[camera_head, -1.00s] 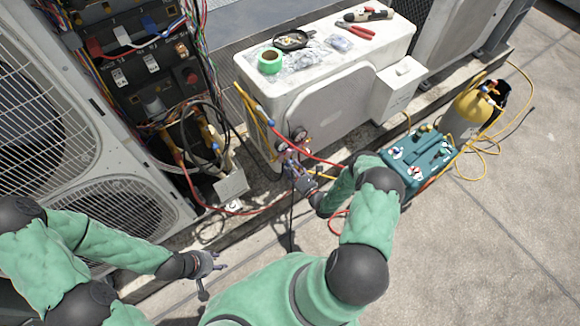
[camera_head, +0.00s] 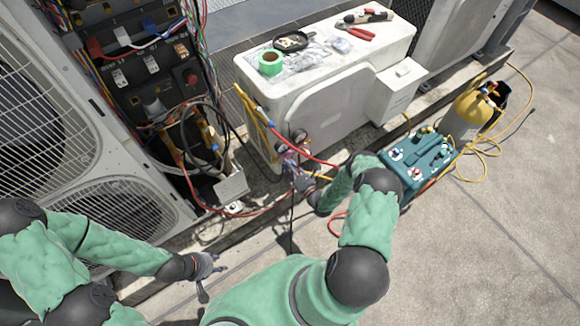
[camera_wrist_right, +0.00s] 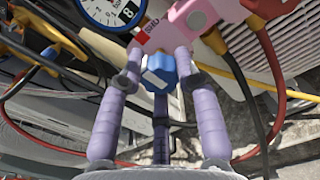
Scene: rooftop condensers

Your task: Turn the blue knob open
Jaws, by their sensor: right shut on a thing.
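The blue knob (camera_wrist_right: 163,67) with a white mark sits on the pink manifold (camera_wrist_right: 195,22) in the right wrist view. My right gripper (camera_wrist_right: 158,78) has its purple fingers around the knob and is shut on it. In the head view this gripper (camera_head: 302,180) is at the gauge manifold in front of the white condenser, where the knob is too small to make out. My left gripper (camera_head: 208,275) is open and empty, low over the ground, well away from the manifold.
A gauge (camera_wrist_right: 113,12) is close above the left finger. Red and yellow hoses hang around the manifold. A teal machine (camera_head: 420,160) and yellow cylinder (camera_head: 468,110) stand at right. Tools lie on the white condenser (camera_head: 322,90). An open wiring cabinet (camera_head: 150,85) stands at left.

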